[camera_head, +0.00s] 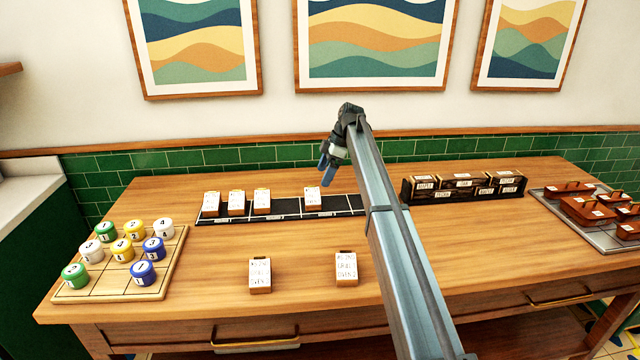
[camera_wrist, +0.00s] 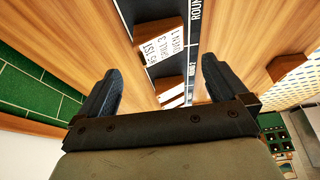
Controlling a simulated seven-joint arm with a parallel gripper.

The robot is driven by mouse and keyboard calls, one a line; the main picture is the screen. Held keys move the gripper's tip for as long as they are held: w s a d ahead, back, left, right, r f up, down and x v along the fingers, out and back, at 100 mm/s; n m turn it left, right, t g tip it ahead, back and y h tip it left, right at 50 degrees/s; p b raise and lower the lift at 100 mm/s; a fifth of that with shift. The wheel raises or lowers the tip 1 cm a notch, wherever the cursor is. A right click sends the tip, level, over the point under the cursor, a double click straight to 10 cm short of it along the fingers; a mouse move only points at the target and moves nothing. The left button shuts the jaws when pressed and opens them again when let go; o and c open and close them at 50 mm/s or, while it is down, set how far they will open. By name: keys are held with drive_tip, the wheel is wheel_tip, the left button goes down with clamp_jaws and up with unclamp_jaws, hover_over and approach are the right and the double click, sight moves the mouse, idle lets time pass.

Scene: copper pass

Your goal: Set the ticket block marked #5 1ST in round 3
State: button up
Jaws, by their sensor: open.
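A long black ticket rail (camera_head: 335,212) lies towards the back of the table. Three white-faced ticket blocks (camera_head: 236,203) stand in its left part, and a single block (camera_head: 313,200) stands near its middle. Two more ticket blocks, a left one (camera_head: 260,276) and a right one (camera_head: 346,268), are apart near the table's front. Their print is too small to read surely. My gripper (camera_head: 328,175) is above and behind the rail's middle, open and empty. In the wrist view, the rail (camera_wrist: 193,40) bears a printed block (camera_wrist: 160,42) beyond my open fingers (camera_wrist: 158,82).
A board with numbered coloured jars (camera_head: 121,250) stands at the left. A dark rack with labelled boxes (camera_head: 462,187) stands right of my arm. A metal tray with brown pans (camera_head: 590,210) is at the far right. The table between rail and front blocks is clear.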

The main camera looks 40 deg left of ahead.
drive_tip(key=shift+v, duration=1.1)
drive_tip(key=shift+w, duration=0.1)
